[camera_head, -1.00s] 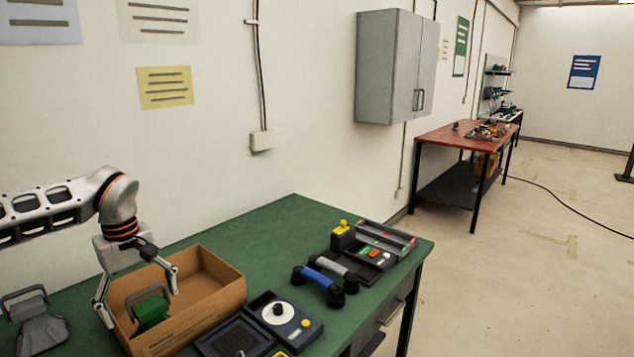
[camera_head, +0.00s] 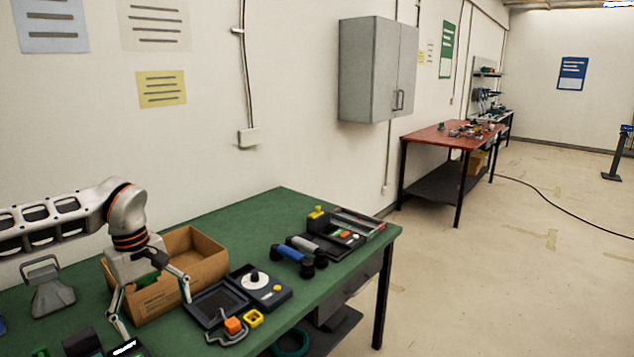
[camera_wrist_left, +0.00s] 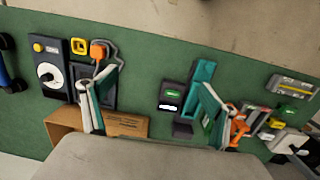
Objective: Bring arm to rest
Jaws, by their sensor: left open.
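My left gripper (camera_head: 152,312) comes in from the left in the head view, in front of the cardboard box, with its two fingers spread and nothing between them. In the left wrist view its fingers (camera_wrist_left: 155,112) also stand wide apart above the green table. The cardboard box (camera_head: 204,272) stands on the green table (camera_head: 262,212). A little of a green thing (camera_head: 147,280) shows inside it, mostly hidden by the gripper and the box wall. My right gripper is not in view.
A grey handled thing (camera_head: 50,290) stands left of the box. The back of the green table is clear.

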